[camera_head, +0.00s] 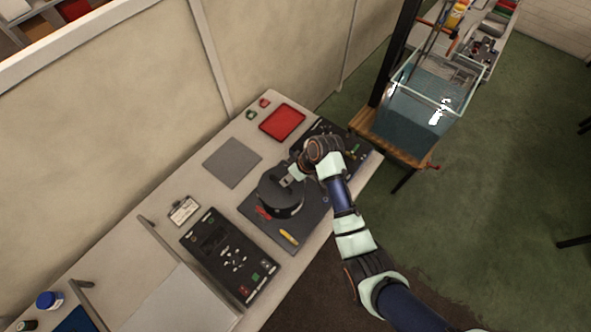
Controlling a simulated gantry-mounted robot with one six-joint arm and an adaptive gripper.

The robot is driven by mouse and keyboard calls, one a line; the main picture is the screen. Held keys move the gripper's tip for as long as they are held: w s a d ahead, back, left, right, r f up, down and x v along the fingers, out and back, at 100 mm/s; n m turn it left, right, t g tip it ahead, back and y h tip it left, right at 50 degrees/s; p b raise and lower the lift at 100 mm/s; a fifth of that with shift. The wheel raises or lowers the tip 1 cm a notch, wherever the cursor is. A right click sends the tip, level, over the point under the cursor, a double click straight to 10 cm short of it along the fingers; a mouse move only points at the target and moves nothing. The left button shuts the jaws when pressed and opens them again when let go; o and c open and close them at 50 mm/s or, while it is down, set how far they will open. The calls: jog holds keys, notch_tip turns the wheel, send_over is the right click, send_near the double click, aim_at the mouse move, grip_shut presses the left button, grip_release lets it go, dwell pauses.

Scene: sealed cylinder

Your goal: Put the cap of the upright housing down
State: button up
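The dark round housing (281,203) stands upright on a dark grey mat (262,228) at the middle of the bench. Its round dark top, which looks like the cap (270,187), is partly covered by my gripper. I cannot tell whether the cap sits on the housing or is slightly apart from it. My gripper (287,181) is at the top of the housing, reaching in from the upper right. Its fingertips are small and partly hidden, so I cannot tell whether they are shut on the cap.
A flat grey square pad (232,162) and a red tray (282,121) lie behind the housing. A red tool (263,212) and a yellow-handled tool (289,237) lie on the mat. A black control panel (215,240) is at left. A water tank (425,105) stands beyond the bench.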

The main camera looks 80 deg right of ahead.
jog(key=v, duration=0.6)
jog(key=shift+r, duration=0.35)
jog(key=shift+s, duration=0.15)
jog(key=w+a+r+n+t+h, duration=0.1)
jog(key=w+a+r, duration=0.3)
jog(key=w+a, duration=0.25)
jog(key=w+a+r+n+t, duration=0.1)
jog(key=w+a+r, duration=0.35)
jog(key=a, duration=0.35)
jog(key=w+a+r+n+t+h, duration=0.1)
jog(key=w+a+r+n, duration=0.15)
jog(key=w+a, duration=0.45)
jog(key=s+a+r+t+y, duration=0.1)
jog(key=a+r+t, duration=0.1)
jog(key=a+r, duration=0.4)
jog(key=s+a+r+t+y, duration=0.1)
jog(key=a+r, duration=0.4)
jog(key=a, duration=0.7)
jog(key=shift+s+r+n+t, duration=0.35)
jog(key=shift+r+n+t, duration=0.1)
jog(key=shift+t, duration=0.45)
